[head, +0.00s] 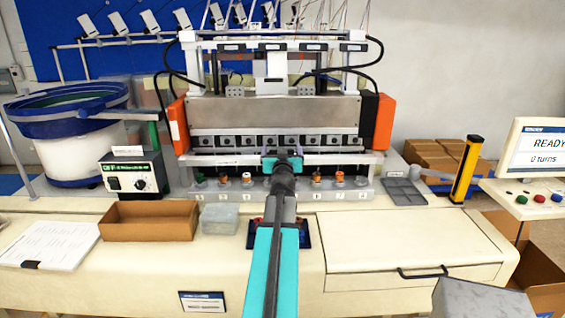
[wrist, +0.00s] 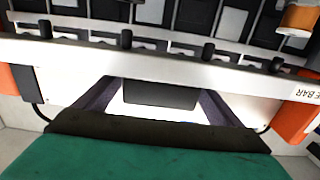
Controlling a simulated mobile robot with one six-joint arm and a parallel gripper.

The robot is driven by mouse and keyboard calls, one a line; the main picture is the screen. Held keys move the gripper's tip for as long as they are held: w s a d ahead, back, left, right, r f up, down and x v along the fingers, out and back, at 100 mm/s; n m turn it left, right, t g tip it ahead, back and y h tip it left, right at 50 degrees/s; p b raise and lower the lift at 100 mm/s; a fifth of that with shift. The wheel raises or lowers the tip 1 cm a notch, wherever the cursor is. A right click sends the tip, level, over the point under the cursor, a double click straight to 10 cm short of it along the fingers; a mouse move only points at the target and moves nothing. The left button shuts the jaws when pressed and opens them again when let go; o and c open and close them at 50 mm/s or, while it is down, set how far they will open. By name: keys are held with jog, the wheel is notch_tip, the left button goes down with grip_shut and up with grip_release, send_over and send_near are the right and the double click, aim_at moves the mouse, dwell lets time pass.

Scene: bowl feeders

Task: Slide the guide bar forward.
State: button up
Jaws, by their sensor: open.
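The guide bar (head: 340,159) is a long pale bar across the front of the winding machine, above the row of coloured spools. In the wrist view the guide bar (wrist: 60,55) runs right across the picture, with part of a label reading "E BAR" at its right. My gripper (head: 283,160) is at the middle of the bar and hides that part in the head view. In the wrist view my gripper (wrist: 158,84) has its two dark fingers apart, reaching to the bar's edge. A black block (wrist: 160,94) shows between them. I cannot tell whether the fingers touch it.
Several spools (head: 317,180) stand on the front rail below the bar. A brown tray (head: 150,221) and a clear box (head: 219,218) lie at left on the bench. A yellow post (head: 466,170) and a screen reading READY (head: 539,147) stand at right.

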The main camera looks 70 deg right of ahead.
jog(key=b+v, duration=0.3)
jog(key=v, duration=0.5)
jog(key=shift+f+b, duration=0.15)
jog(key=shift+b, duration=0.2)
jog(key=a+b, duration=0.1)
jog(key=b, duration=0.3)
jog(key=b, duration=0.3)
jog(key=shift+s+a, duration=0.25)
jog(key=shift+a, duration=0.05)
jog(key=shift+s+a+b, duration=0.25)
jog(key=shift+a+b, duration=0.1)
jog(key=shift+b, duration=0.8)
jog(key=b+v, duration=0.2)
jog(key=b, duration=0.2)
jog(key=shift+s+a, duration=0.1)
jog(key=shift+a, duration=0.2)
jog(key=shift+a+b, duration=0.1)
jog(key=shift+b, duration=0.2)
